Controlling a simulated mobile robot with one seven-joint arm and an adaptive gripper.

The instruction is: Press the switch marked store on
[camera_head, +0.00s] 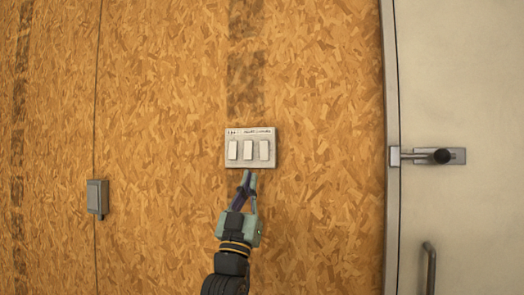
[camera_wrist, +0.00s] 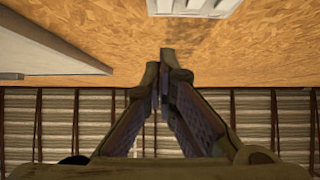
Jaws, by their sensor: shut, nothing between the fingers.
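A pale switch plate (camera_head: 250,164) is fixed to the chipboard wall in the head view. It carries three white rocker switches in a row: left (camera_head: 233,150), middle (camera_head: 248,150) and right (camera_head: 264,150). Small dark marks run along the plate's top edge, too small to read, so I cannot tell which switch is marked store. My gripper (camera_head: 248,174) is shut and empty, its fingertips just below the plate, under the middle switch. In the wrist view the shut fingertips (camera_wrist: 164,52) point at the wall, and part of the plate (camera_wrist: 195,8) shows at the top edge, apart from them.
A grey box (camera_head: 97,197) is on the wall at the left, beside a thin vertical cable. A pale door (camera_head: 450,90) with a latch (camera_head: 440,156) and a handle (camera_head: 430,265) stands at the right. The wall around the plate is otherwise clear.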

